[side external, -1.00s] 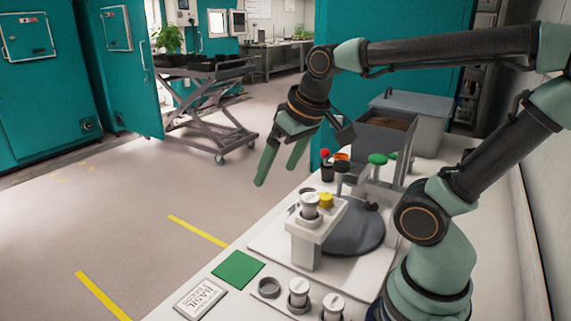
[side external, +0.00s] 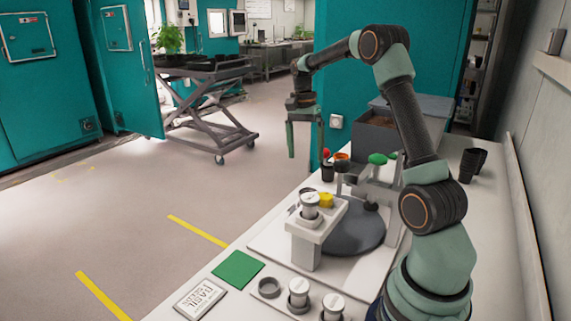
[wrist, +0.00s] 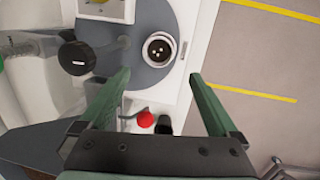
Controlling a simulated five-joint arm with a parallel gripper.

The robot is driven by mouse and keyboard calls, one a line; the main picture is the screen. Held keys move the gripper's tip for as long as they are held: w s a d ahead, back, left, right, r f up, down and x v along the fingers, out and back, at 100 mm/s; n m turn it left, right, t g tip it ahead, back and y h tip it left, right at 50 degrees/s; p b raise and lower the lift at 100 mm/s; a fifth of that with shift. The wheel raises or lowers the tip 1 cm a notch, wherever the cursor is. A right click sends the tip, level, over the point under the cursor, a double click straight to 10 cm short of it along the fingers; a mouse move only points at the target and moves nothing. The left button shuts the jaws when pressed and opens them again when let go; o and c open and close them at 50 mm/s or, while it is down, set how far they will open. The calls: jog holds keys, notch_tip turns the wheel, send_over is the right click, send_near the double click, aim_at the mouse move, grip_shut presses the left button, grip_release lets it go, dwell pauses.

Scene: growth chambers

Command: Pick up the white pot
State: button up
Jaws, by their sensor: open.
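In the wrist view a round white pot (wrist: 148,46) with dark fill and small pale dots on top stands upright at the edge of a grey disc (wrist: 181,57). My gripper (side external: 304,150) is open and empty, pointing down above the far end of the bench, beyond the disc (side external: 355,238). In the wrist view the pot lies ahead of my gripper (wrist: 159,75), between the lines of the two fingers and apart from them.
A white stand (side external: 303,250) bears a pale cylinder (side external: 310,206) and a yellow piece (side external: 326,200). A red ball (wrist: 145,119) and a black cup (wrist: 164,126) lie near my fingers' base in the wrist view. A grey bin (side external: 372,138) stands at the back. Open floor lies left.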

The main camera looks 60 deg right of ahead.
aim_at(308, 190)
jog(key=f, duration=0.4)
jog(key=s+f, duration=0.1)
jog(key=f, duration=0.7)
jog(key=shift+s+a+f, duration=0.15)
jog(key=shift+s+f, duration=0.05)
jog(key=shift+f, duration=0.05)
jog(key=c, duration=1.3)
jog(key=shift+r, duration=0.1)
